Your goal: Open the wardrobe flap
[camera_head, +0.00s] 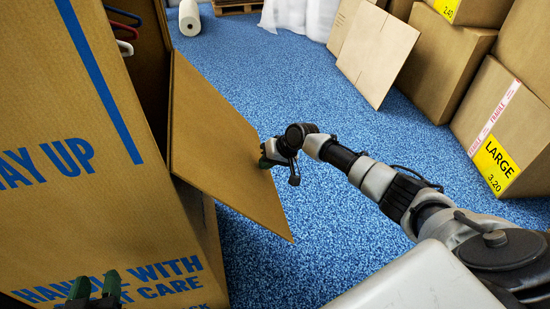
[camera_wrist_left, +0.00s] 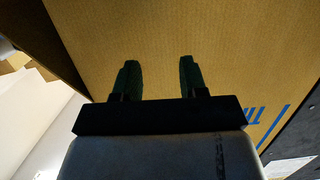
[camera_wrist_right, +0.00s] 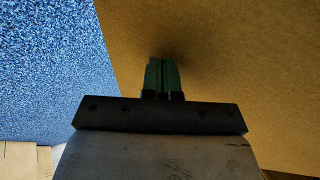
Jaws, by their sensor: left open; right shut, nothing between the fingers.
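The wardrobe carton (camera_head: 90,130) is a tall brown box with blue print at the left of the head view. Its flap (camera_head: 215,140) stands swung outward from the front opening over the blue floor. My right gripper (camera_head: 266,155) is shut and empty, with its fingertips at the outer face of the flap; the flap (camera_wrist_right: 220,60) also fills the right of the right wrist view. Whether the tips touch it I cannot tell. My left gripper (camera_head: 95,286) is open and empty, low in front of the carton's printed side; that cardboard (camera_wrist_left: 150,30) shows beyond its fingers in the left wrist view.
Hangers (camera_head: 123,30) show inside the carton's dark opening. Stacked boxes (camera_head: 510,120) stand along the right, with flat cardboard sheets (camera_head: 375,50) leaning at the back. The blue floor (camera_head: 270,80) between is clear.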

